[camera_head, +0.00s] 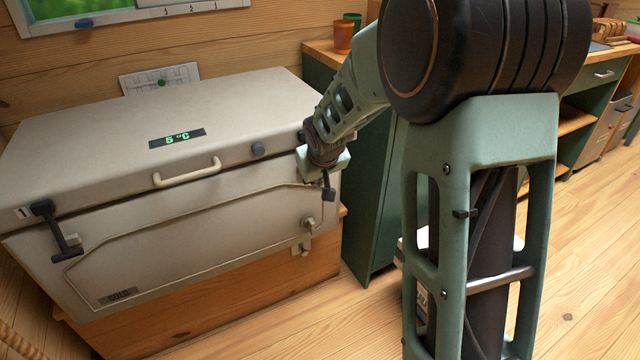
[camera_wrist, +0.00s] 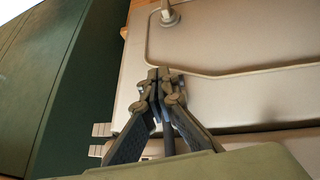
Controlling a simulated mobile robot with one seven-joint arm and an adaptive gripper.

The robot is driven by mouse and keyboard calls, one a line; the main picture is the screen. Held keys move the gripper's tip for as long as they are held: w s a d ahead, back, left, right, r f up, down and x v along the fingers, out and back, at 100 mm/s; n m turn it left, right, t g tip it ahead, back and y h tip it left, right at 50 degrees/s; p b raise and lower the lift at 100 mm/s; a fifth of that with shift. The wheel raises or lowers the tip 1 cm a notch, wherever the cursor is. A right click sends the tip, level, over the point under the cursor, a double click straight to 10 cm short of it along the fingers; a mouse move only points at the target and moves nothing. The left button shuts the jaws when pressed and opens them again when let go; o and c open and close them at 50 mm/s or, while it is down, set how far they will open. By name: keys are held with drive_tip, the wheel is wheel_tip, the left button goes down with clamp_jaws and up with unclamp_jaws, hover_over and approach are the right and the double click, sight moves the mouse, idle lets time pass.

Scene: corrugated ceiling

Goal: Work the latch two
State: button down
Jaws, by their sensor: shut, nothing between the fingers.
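The grey chest (camera_head: 190,235) has its lid (camera_head: 110,110) down, with a black latch (camera_head: 55,232) marked 1 on its left front. My gripper (camera_wrist: 159,76) is shut at the chest's right front corner, its fingertips together in front of the chest's face. In the wrist view, a dark bar (camera_wrist: 168,140) runs behind and between the fingers; it looks like the handle of latch two, apart from any grip. In the head view my wrist covers most of that latch, and I cannot tell whether the fingers touch it.
A pale handle (camera_head: 187,173) is on the lid's front edge and a round fitting (camera_head: 309,222) low on the right of the chest's face; it also shows in the wrist view (camera_wrist: 169,15). A green cabinet (camera_head: 370,200) stands close on the right. Wooden floor (camera_head: 290,325) lies open in front.

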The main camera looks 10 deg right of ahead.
drive_tip(key=shift+w+a+f+b, duration=0.2)
drive_tip(key=shift+w+f+b, duration=0.15)
drive_tip(key=shift+w+f, duration=0.2)
drive_tip(key=shift+w, duration=0.1)
drive_tip(key=shift+r, duration=0.2)
